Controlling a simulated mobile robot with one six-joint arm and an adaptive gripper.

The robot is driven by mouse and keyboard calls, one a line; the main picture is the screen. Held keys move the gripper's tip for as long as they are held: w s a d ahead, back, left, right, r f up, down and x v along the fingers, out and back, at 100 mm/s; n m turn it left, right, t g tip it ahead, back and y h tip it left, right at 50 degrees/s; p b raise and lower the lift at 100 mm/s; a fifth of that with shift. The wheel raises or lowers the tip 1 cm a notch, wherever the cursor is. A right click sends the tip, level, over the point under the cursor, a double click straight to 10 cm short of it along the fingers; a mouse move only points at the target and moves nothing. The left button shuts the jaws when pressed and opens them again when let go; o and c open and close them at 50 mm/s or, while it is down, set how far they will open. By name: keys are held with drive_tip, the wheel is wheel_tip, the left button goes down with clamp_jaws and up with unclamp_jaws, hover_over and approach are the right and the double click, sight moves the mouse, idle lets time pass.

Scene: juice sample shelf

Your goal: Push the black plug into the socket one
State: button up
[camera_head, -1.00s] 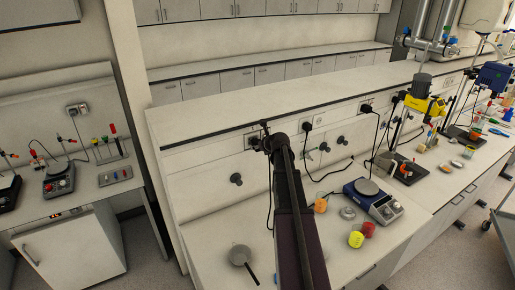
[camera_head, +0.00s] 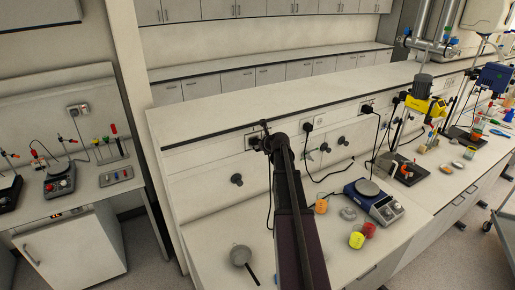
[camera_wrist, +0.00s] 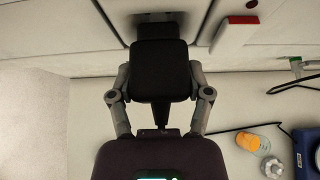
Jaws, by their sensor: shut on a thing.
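The black plug (camera_wrist: 160,72) is between the fingers of my gripper (camera_head: 266,138) in the wrist view, with its dark cable running back toward my wrist. My gripper is shut on it. The plug's front end points at the wall panel and is close to it; I cannot tell whether its pins are in the holes. In the head view my gripper is right at the leftmost wall socket (camera_head: 251,141) of this bench, taken as socket one. My gripper and arm hide part of that socket and nearly all of the plug.
Another black plug (camera_head: 307,126) sits in a socket to the right. Round black knobs (camera_head: 237,180) stick out of the panel. A blue hotplate (camera_head: 375,202), an orange-filled beaker (camera_head: 321,205), and yellow (camera_head: 357,240) and red containers stand right of my arm.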

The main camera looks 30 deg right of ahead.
drive_tip(key=shift+w, duration=0.8)
idle(1.0)
drive_tip(key=o, duration=1.3)
drive_tip(key=shift+o, duration=0.2)
drive_tip(key=shift+s, duration=0.15)
